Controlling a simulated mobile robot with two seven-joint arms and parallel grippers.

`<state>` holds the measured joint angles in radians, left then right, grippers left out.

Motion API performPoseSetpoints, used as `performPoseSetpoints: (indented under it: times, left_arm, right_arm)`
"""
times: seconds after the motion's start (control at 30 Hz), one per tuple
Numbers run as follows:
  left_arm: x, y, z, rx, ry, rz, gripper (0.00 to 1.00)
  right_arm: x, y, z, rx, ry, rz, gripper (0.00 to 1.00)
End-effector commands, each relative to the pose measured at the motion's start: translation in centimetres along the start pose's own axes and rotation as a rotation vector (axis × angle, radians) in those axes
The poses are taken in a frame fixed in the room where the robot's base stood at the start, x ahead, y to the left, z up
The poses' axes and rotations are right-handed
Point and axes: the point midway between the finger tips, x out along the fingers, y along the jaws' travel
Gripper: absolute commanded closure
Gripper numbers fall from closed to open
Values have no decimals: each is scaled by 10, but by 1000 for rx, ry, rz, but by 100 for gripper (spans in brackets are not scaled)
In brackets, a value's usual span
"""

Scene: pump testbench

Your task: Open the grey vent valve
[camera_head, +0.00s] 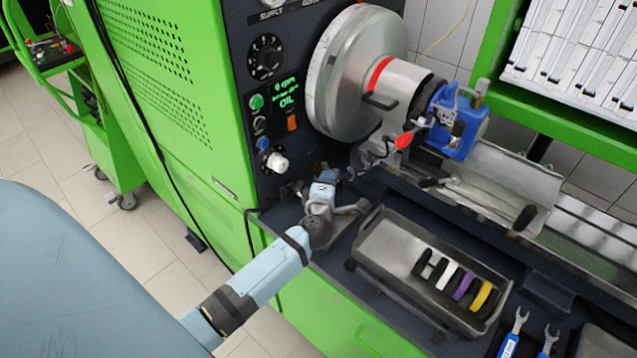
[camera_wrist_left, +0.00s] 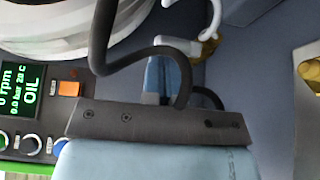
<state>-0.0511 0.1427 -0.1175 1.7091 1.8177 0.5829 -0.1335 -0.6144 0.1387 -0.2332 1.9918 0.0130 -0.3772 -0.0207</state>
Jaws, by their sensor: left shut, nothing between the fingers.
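My left gripper (camera_head: 330,180) is beside the lower right part of the control panel, below the big steel disc. Its fingers are shut and empty; they also show in the left wrist view (camera_wrist_left: 163,78), partly behind a dark hose. Just beyond the fingertips there, a pale grey curved handle (camera_wrist_left: 185,44) sits by a small brass-coloured fitting (camera_wrist_left: 208,48); this looks like the vent valve. Whether the fingers touch the handle I cannot tell. In the head view the arm and hoses hide most of this spot. My right gripper is not in view.
A dark hose (camera_wrist_left: 130,55) crosses close in front of the fingers. The panel carries a pale knob (camera_head: 277,162) and a lit display (camera_head: 285,92). A metal tray (camera_head: 385,250) with coloured rings stands right of my arm. A blue pump (camera_head: 462,120) sits behind.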

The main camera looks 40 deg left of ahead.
Motion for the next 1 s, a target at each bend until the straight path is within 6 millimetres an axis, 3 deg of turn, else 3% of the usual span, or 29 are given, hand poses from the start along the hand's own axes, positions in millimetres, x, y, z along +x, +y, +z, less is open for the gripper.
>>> performPoseSetpoints:
  times: [0.47, 0.8, 1.0]
  left_arm:
    - [2, 1, 4, -2, 24, -1, 100]
    - [17, 4, 33, -1, 115, -3, 100]
    - [21, 0, 37, -1, 113, -1, 100]
  right_arm:
    - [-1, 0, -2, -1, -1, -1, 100]
    - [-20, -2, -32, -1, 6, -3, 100]
    - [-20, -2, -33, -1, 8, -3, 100]
